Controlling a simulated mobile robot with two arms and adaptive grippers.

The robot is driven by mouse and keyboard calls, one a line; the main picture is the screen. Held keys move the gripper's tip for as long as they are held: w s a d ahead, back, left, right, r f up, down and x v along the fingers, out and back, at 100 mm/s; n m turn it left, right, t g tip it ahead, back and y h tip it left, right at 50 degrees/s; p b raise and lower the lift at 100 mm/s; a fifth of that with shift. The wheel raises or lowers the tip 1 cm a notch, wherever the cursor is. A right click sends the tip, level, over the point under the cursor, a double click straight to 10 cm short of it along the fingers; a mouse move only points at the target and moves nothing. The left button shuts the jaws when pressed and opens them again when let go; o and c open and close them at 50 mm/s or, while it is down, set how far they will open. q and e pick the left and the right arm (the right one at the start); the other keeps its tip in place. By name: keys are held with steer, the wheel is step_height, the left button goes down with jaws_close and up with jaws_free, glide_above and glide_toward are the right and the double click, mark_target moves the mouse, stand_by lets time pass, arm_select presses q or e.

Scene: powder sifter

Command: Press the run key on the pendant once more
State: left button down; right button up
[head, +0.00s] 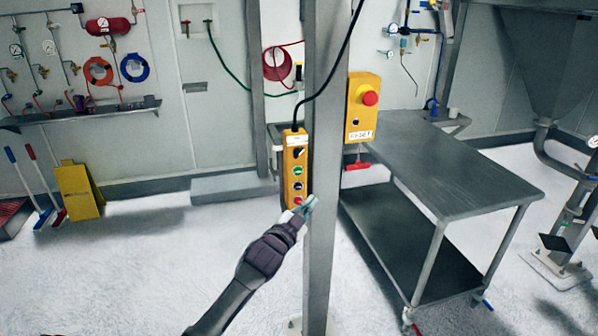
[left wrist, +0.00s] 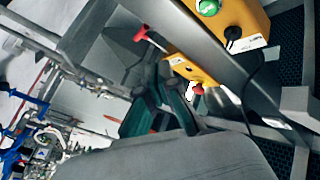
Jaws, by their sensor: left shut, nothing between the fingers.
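The yellow pendant (head: 294,165) hangs upright on a black cable beside the grey post. A green button (head: 297,171) sits on its front, with a dark knob above it and a dark button and a red button below. My left gripper (head: 308,205) is shut and empty. In the head view its teal fingertips are at the pendant's lower end, over the post's edge; I cannot tell whether they touch. In the left wrist view the pendant (left wrist: 240,18) is at the upper right, apart from the fingers (left wrist: 168,88). My right gripper is not in view.
The grey post (head: 322,240) stands next to the pendant. A yellow box (head: 361,115) with a red mushroom button is on its right side. A grey steel table (head: 450,165) with a lower shelf stands at the right. The floor at the left is mostly clear.

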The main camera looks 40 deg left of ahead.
mark_target(298, 171)
arm_select(q)
step_height(298, 171, up, 3)
steer(key=shift+f, duration=0.2)
steer(key=shift+a, duration=0.1)
steer(key=shift+w+a+f+b, duration=0.1)
steer(key=shift+w+a+b, duration=0.95)
steer(key=shift+w+a, duration=0.5)
steer(key=shift+w+a+b, duration=1)
steer(key=shift+w+a, duration=0.3)
steer(key=shift+a, duration=0.45)
steer(key=shift+w+a, duration=0.3)
